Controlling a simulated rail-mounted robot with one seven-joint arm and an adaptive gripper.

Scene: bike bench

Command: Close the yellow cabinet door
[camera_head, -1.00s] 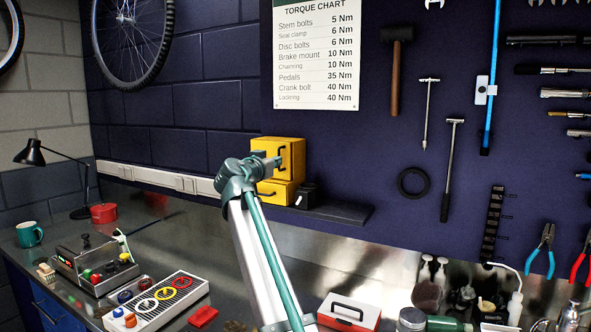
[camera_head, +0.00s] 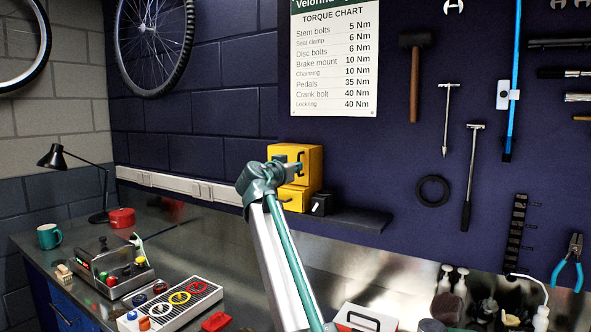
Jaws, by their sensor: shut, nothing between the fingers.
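The yellow cabinet (camera_head: 314,160) stands on a dark shelf against the back wall, with a dark handle on its front. Its door looks flush or nearly so; I cannot tell if it is fully closed. A yellow drawer (camera_head: 296,196) with its own dark handle is below. My gripper (camera_head: 296,170) is shut and empty. In the picture it overlaps the front of the door near the handle.
A small black box (camera_head: 320,205) stands right of the drawer on the dark shelf (camera_head: 358,219). The bench below holds a control box (camera_head: 112,268), a white panel with coloured rings (camera_head: 165,308) and a red-and-white case (camera_head: 366,318). The wall above the cabinet is clear up to the torque chart (camera_head: 334,60).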

